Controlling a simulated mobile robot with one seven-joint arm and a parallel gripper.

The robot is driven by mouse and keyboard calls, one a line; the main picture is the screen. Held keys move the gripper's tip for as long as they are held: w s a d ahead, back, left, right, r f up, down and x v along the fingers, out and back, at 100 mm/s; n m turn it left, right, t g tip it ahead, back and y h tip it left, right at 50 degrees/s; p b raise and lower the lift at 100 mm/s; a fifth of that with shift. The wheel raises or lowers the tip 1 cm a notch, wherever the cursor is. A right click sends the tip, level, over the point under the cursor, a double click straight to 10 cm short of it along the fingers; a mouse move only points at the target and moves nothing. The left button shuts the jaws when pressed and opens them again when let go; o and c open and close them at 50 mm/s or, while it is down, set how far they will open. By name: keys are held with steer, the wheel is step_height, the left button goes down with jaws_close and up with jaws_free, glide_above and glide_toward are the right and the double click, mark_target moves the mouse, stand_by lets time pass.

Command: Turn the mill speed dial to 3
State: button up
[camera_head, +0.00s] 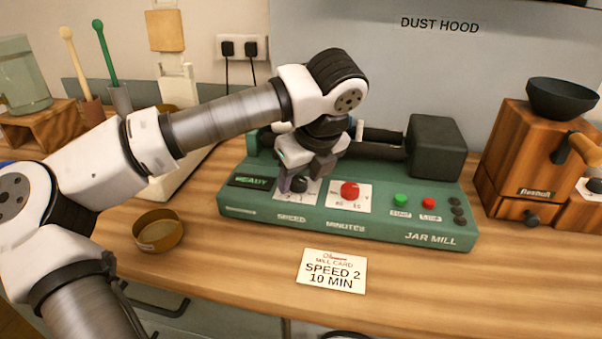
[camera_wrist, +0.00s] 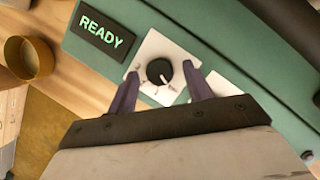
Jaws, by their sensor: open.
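The green jar mill (camera_head: 400,220) stands on the wooden bench. Its black speed dial (camera_head: 299,185) sits on a white plate above the word SPEED, partly hidden by my gripper (camera_head: 304,182). In the wrist view the speed dial (camera_wrist: 159,71) shows whole, with a white pointer mark; I cannot read which number it points at. My gripper (camera_wrist: 158,82) is open, its two dark fingers on either side of the dial, apart from the knob in the picture. The READY display (camera_wrist: 102,30) is lit green.
A red minutes dial (camera_head: 350,190) is just right of the speed dial, with green (camera_head: 400,200) and red (camera_head: 428,203) buttons farther right. A card (camera_head: 332,271) reading SPEED 2, 10 MIN lies in front. A brass ring-shaped dish (camera_head: 158,232) is at left; a wooden grinder (camera_head: 525,160) is at right.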

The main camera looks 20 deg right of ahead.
steer(key=c, duration=1)
steer(key=shift+o, duration=0.2)
